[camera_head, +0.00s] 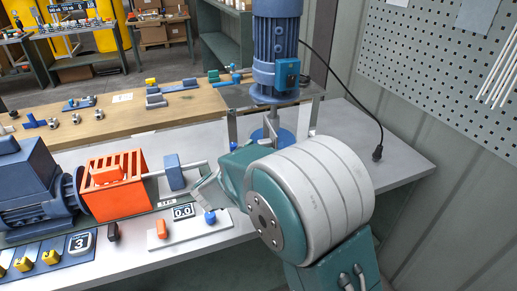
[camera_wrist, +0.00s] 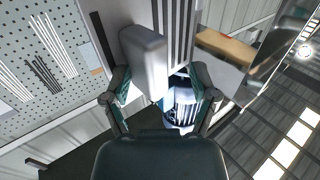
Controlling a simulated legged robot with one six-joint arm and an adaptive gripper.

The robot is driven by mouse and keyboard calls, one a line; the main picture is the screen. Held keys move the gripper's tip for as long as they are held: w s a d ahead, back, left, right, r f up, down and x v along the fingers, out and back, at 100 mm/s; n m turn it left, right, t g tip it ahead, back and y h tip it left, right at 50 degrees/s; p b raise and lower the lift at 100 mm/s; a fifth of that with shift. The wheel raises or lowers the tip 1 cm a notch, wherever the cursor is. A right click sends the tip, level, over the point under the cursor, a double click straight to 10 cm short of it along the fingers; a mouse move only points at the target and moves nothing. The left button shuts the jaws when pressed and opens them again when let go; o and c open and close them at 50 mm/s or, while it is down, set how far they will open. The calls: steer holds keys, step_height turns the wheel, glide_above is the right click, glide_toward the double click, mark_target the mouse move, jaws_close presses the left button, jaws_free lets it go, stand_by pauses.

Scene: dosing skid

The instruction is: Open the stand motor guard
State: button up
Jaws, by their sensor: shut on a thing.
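The orange slotted guard (camera_head: 113,184) stands on the bench beside the blue horizontal motor (camera_head: 38,188), with an orange block on its near face. A blue vertical motor (camera_head: 276,45) stands on a metal stand to the right. In the wrist view my gripper (camera_wrist: 160,85) has its two teal fingers around a pale grey rounded block (camera_wrist: 144,62). I cannot tell which bench part this block is. A blue motor (camera_wrist: 180,105) shows beyond the fingers. In the head view my arm covers most of the gripper, and its grip is hidden there.
A blue-grey block (camera_head: 173,172) sits right of the guard. A black cable (camera_head: 360,118) hangs at right, near the pegboard (camera_head: 440,60). Small parts lie on the wooden bench behind.

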steer(key=shift+w+a+r, duration=0.1)
steer(key=shift+w+r, duration=0.1)
steer(key=o, duration=0.8)
steer(key=shift+w, duration=0.1)
steer(key=c, duration=0.3)
steer(key=shift+a, duration=0.15)
steer(key=shift+c, duration=0.3)
steer(key=v, duration=1.2)
steer(key=shift+f, duration=0.2)
steer(key=shift+c, duration=0.2)
